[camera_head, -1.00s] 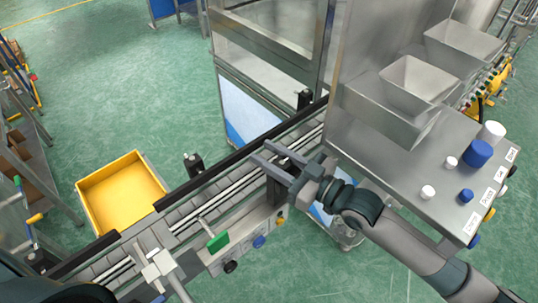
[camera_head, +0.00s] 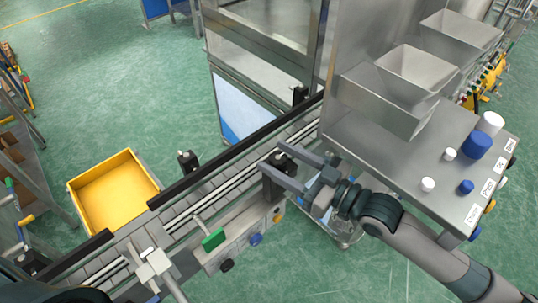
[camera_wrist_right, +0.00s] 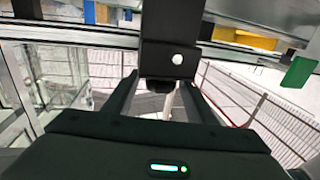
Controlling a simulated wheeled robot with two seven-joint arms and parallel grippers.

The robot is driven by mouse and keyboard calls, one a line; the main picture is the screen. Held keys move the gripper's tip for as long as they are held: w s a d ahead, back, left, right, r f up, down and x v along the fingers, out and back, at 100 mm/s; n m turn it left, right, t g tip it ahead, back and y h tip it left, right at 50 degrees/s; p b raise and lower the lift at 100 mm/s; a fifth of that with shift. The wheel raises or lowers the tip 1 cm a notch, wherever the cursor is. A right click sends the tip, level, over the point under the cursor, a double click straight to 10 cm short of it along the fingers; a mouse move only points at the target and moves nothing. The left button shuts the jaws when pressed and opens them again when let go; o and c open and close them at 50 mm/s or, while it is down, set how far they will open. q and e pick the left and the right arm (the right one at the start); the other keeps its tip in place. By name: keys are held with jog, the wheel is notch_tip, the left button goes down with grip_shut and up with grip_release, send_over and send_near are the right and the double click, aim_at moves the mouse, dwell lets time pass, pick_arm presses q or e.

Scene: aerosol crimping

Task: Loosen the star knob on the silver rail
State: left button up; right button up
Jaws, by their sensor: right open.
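The silver rail (camera_head: 228,184) runs diagonally along the conveyor. A black clamp block (camera_head: 270,190) stands at its near side, and its dark top shows between my right fingers. My right gripper (camera_head: 284,156) is open and reaches in from the right around the upper part of this block. In the right wrist view, the block (camera_wrist_right: 170,45) with a white round spot hangs in the upper middle. A small dark knob (camera_wrist_right: 160,85) shows under it, between the two open fingers (camera_wrist_right: 158,98). I cannot tell whether either finger touches the knob.
A green handle (camera_head: 213,239) and coloured buttons sit on the conveyor's near side. Black posts (camera_head: 188,161) stand on the far side. A yellow bin (camera_head: 113,193) is at left. A steel machine with hoppers (camera_head: 414,72) and a shelf of caps crowds the right.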

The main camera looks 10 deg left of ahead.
aim_at(286, 163)
jog(key=shift+b+v, duration=0.4)
jog(key=shift+v, duration=1.15)
